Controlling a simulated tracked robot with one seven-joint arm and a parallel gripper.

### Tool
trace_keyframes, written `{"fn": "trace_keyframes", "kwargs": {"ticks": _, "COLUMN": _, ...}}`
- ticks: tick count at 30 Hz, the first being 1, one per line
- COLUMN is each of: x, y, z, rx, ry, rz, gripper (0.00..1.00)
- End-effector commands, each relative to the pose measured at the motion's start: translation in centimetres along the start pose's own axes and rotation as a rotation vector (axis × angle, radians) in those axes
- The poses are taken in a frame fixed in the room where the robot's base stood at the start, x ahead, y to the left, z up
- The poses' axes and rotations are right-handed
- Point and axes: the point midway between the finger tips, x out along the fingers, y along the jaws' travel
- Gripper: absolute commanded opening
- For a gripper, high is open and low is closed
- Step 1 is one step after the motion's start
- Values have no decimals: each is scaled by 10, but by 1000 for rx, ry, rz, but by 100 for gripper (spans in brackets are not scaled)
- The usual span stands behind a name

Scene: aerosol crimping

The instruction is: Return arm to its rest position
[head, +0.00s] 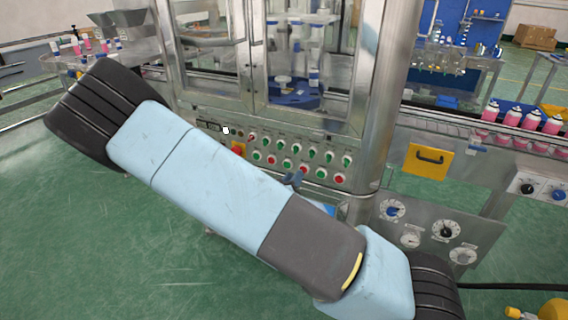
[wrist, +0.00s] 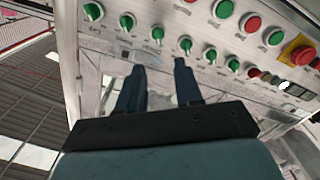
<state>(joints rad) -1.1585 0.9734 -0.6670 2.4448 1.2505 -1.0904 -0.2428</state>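My arm crosses the head view from upper left to lower right, in front of the machine, and hides most of my gripper. A small dark blue part, which looks like a fingertip, shows above the arm in front of the control panel (head: 212,122). In the wrist view my gripper (wrist: 159,66) has its two dark blue fingers apart, with nothing between them. The fingers point at the lower part of the control panel (wrist: 205,62), below a row of green knobs. I cannot tell whether they touch the panel.
The steel machine with glass doors (head: 295,60) stands close behind my arm. An emergency stop (wrist: 299,52) is at the panel's end. Right are a yellow handled plate (head: 428,161), gauges (head: 446,229) and a conveyor with pink cans (head: 512,118). Green floor (head: 90,240) is clear at lower left.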

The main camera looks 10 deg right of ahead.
Motion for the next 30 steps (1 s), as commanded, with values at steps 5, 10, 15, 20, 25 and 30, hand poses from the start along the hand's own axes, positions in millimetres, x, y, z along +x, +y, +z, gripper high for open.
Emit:
{"fn": "trace_keyframes", "kwargs": {"ticks": 5, "x": 2, "y": 0, "z": 1, "rx": 16, "ry": -30, "rz": -12, "gripper": 35}}
{"fn": "trace_keyframes", "kwargs": {"ticks": 10, "x": 8, "y": -5, "z": 7, "rx": 81, "ry": -170, "rz": -80, "gripper": 35}}
{"fn": "trace_keyframes", "kwargs": {"ticks": 15, "x": 10, "y": -12, "z": 9, "rx": 172, "ry": -343, "rz": -184, "gripper": 35}}
{"fn": "trace_keyframes", "kwargs": {"ticks": 20, "x": 7, "y": -15, "z": 1, "rx": 253, "ry": -483, "rz": -287, "gripper": 35}}
{"fn": "trace_keyframes", "kwargs": {"ticks": 25, "x": 1, "y": -13, "z": -16, "rx": 333, "ry": -605, "rz": -399, "gripper": 35}}
{"fn": "trace_keyframes", "kwargs": {"ticks": 30, "x": -7, "y": -4, "z": -39, "rx": 399, "ry": -700, "rz": -515, "gripper": 35}}
